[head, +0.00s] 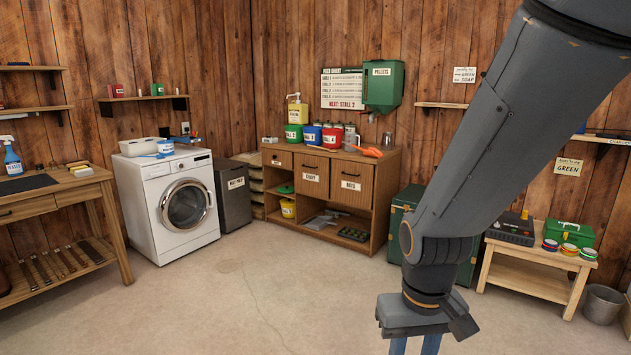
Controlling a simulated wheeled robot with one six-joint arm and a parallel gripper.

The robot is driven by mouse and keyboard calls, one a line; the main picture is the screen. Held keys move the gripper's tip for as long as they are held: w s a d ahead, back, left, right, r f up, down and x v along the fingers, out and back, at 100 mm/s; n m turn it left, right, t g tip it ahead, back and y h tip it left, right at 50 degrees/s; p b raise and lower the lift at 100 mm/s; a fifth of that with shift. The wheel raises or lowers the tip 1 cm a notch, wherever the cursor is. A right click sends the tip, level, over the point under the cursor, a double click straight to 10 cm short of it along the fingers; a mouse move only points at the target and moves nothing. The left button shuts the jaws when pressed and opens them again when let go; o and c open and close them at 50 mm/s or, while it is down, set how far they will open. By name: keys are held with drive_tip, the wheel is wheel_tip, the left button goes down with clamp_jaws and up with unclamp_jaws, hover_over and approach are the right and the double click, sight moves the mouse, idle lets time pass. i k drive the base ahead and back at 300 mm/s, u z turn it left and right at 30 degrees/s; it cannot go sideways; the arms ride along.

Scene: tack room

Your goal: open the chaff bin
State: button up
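The labels are small; the middle front (310,188) may be the chaff bin, and the right front (351,172) has another label. Both fronts look closed. My gripper (415,347) is at the lower right, pointing down, well in front of the cabinet and apart from it. Its two blue fingers stand apart with floor between them. Their tips are cut off by the picture's lower edge.
Coloured tubs (312,135) and an orange scoop (366,151) stand on the cabinet. A washing machine (170,205) and grey bin (233,196) are to its left. A green chest (402,205) and low bench (530,282) are right. The middle floor is clear.

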sight(313, 172)
drive_tip(key=u, duration=0.35)
drive_tip(key=i, duration=1.4)
drive_tip(key=u, duration=0.25)
drive_tip(key=i, duration=2.05)
drive_tip(key=z, duration=0.55)
drive_tip(key=i, duration=1)
drive_tip(key=z, duration=0.35)
